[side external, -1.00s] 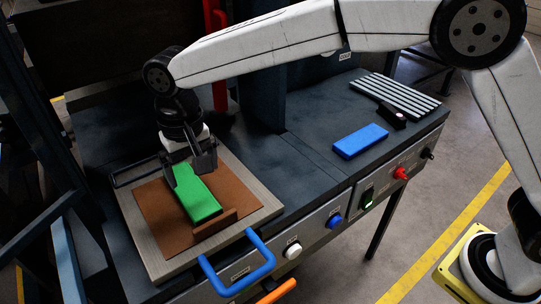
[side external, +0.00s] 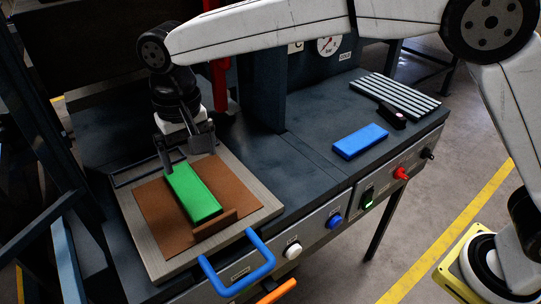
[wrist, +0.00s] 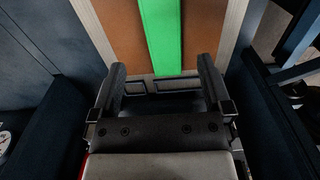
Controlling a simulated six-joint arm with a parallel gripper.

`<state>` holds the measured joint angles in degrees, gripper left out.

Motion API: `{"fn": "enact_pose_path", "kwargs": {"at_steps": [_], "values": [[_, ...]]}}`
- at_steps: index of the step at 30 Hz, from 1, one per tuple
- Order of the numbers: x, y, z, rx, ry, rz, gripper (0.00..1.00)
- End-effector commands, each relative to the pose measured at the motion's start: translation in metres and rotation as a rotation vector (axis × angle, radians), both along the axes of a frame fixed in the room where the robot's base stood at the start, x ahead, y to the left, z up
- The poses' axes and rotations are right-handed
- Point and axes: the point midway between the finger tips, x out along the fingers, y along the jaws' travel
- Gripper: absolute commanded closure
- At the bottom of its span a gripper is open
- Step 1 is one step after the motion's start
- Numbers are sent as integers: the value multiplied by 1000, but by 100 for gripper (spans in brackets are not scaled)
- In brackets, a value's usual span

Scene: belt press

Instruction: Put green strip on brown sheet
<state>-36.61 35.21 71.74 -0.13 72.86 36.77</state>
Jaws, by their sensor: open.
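The green strip (side external: 194,192) lies flat on the brown sheet (side external: 152,207), with its near end close to a raised brown ledge (side external: 215,225). The sheet sits on a grey plate (side external: 147,249) with a blue handle. My gripper (side external: 184,158) is open and empty, above and behind the strip's far end. In the wrist view the green strip (wrist: 161,35) runs up from between the open fingers, apart from them, with the brown sheet (wrist: 118,32) on both sides.
The blue handle (side external: 240,270) sticks out at the front. A blue block (side external: 361,141), a dark object (side external: 392,116) and a ribbed grey rack (side external: 398,95) lie on the right of the bench. A dark upright (side external: 265,85) stands behind the middle. The bench between is clear.

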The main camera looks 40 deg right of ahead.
Motion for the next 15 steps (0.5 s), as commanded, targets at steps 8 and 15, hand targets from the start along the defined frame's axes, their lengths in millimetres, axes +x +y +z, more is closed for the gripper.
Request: {"fn": "enact_pose_path", "kwargs": {"at_steps": [8,15], "values": [[5,-33,-8,9,-14,-5,0],[4,-99,-28,25,-48,-6,0]]}}
